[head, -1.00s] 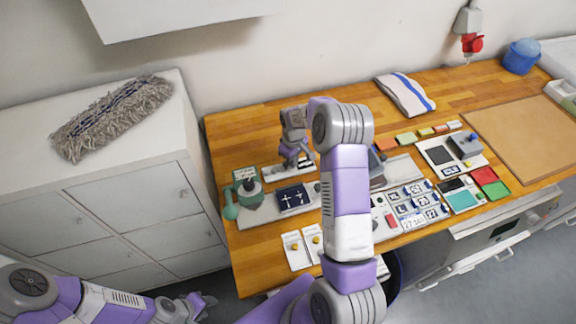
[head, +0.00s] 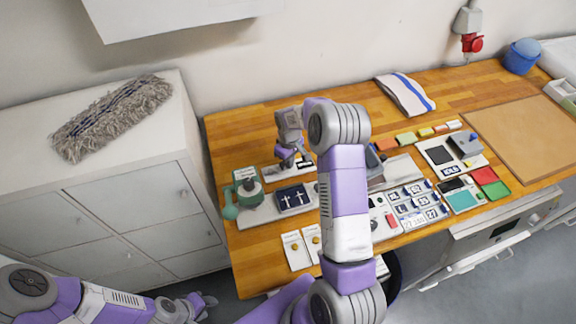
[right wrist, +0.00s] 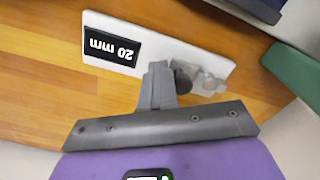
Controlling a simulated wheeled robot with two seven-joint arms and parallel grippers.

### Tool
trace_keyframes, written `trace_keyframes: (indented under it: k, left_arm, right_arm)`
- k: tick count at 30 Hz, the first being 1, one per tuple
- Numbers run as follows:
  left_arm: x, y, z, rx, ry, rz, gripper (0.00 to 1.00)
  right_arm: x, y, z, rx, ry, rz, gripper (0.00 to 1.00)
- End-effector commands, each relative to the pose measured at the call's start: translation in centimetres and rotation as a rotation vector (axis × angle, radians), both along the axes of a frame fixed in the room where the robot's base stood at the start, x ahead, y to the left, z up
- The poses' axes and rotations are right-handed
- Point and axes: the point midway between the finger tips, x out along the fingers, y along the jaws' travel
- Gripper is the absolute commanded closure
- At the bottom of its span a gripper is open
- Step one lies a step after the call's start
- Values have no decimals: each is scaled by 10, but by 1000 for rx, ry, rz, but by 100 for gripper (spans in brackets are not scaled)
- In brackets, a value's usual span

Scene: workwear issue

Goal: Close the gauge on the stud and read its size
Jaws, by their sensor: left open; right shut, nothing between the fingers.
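The gauge (right wrist: 104,60) is a white plate in the right wrist view, with a black display (right wrist: 112,45) reading "20 mm" upside down. Grey gauge parts (right wrist: 208,82) and a dark round piece, likely the stud (right wrist: 183,78), are at its other end. My right gripper (right wrist: 158,72) is shut and empty, its tips over the plate close beside the dark piece; I cannot tell whether they touch. In the head view, the right gripper (head: 289,161) is above the gauge plate (head: 272,175). My left gripper (head: 205,303) is open, low at the left, away from the bench.
A green device (head: 246,188) and a dark tray with crosses (head: 294,198) stand in front of the gauge. White cards (head: 296,251) lie at the front edge. Labelled tiles (head: 414,203) lie right of my right arm. A white cabinet (head: 130,200) with a mop head (head: 110,115) is left.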

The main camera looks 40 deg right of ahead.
Motion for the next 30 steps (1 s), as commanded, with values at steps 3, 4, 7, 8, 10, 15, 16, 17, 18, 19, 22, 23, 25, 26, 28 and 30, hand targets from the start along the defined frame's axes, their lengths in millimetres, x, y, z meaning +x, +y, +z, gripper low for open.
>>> trace_keyframes:
  k: [3,4,7,8,10,15,16,17,18,19,22,23,25,26,28,30]
  left_arm:
    - [0,0,0,0,0,0,57]
    - [0,0,0,0,0,0,57]
    - [0,0,0,0,0,0,57]
    - [0,0,0,0,0,0,57]
    - [0,0,0,0,0,0,57]
    - [0,0,0,0,0,0,57]
    - [0,0,0,0,0,0,57]
    - [0,0,0,0,0,0,57]
    - [0,0,-1,0,0,0,57]
    - [0,0,-1,0,0,0,57]
    - [0,0,-1,0,0,0,57]
    - [0,0,-1,0,0,0,57]
    - [0,0,-1,0,0,0,57]
    - [0,0,-1,0,0,0,57]
    - [0,0,-1,0,0,0,57]
    - [0,0,-1,0,0,0,57]
  right_arm:
    - [1,2,0,2,-2,2,100]
    - [1,2,0,2,-2,2,100]
    - [1,2,0,2,-2,2,100]
    - [1,2,0,2,-2,2,100]
    - [1,2,0,3,-1,2,100]
    - [1,1,0,4,-2,2,100]
    - [0,1,0,4,-2,1,100]
    - [0,0,0,4,-2,1,100]
    - [0,-1,0,3,-1,1,100]
    - [0,-2,0,3,-1,1,100]
    - [-2,-6,0,2,-2,1,100]
    - [-2,-7,0,2,-2,1,100]
    - [-2,-9,0,2,-2,1,100]
    - [-3,-9,0,2,-2,1,100]
    - [-3,-10,0,2,-2,1,100]
    - [-3,-10,1,2,-2,1,100]
